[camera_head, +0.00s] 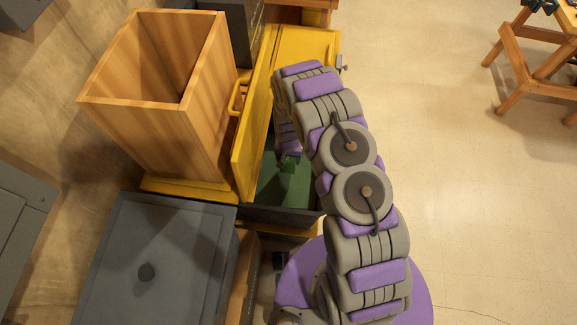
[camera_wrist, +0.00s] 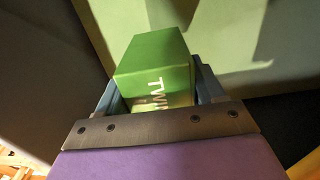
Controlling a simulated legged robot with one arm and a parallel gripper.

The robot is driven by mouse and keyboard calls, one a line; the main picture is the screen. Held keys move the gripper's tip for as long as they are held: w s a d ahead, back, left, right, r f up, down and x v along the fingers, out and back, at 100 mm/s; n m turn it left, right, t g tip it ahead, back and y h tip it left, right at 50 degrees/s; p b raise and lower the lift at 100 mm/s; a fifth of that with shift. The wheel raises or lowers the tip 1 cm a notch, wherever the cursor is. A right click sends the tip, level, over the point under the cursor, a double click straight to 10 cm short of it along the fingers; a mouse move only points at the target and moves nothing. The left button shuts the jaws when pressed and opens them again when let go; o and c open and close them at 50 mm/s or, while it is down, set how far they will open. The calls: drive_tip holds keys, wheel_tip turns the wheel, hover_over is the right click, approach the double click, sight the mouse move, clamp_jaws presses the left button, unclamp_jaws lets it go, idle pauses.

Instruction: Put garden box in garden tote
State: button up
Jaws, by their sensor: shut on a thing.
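The garden box (camera_wrist: 150,62) is a small green box with white lettering, held between the two bluish fingers of my gripper (camera_wrist: 156,78) in the wrist view. In the head view my gripper (camera_head: 290,153) is low inside an open yellow-fronted compartment (camera_head: 249,125), and a bit of green shows at its tip. The compartment has a dark green floor (camera_head: 270,188). Whether the box touches that floor cannot be told. A tall open wooden bin (camera_head: 190,110) stands left of the compartment, its visible inside empty. No container shows a label naming it the garden tote.
A grey lidded box (camera_head: 160,265) with a round knob stands at the lower left. The yellow front panel with its handle (camera_head: 237,98) stands between my gripper and the wooden bin. Wooden sawhorse-like legs (camera_head: 525,65) are at the upper right. The floor (camera_head: 470,190) at right is clear.

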drive_tip(key=shift+d+f, duration=0.2)
drive_tip(key=shift+f, duration=0.3)
drive_tip(key=shift+d+f, duration=0.15)
drive_tip(key=shift+f, duration=0.3)
drive_tip(key=f, duration=0.2)
drive_tip(key=f+b, duration=0.1)
drive_tip(key=shift+s+d+f, duration=0.1)
drive_tip(key=shift+d, duration=0.2)
drive_tip(key=shift+a+f, duration=0.1)
drive_tip(key=shift+a, duration=0.35)
drive_tip(key=o, duration=1.2)
drive_tip(key=shift+d, duration=0.35)
drive_tip(key=shift+o, duration=0.2)
drive_tip(key=shift+a, duration=0.1)
drive_tip(key=shift+a+r, duration=0.15)
drive_tip(key=shift+r, duration=0.45)
wheel_tip(320, 180, up, 11)
drive_tip(key=p, duration=0.2)
drive_tip(key=shift+r+p, duration=0.15)
drive_tip(key=shift+p, duration=0.25)
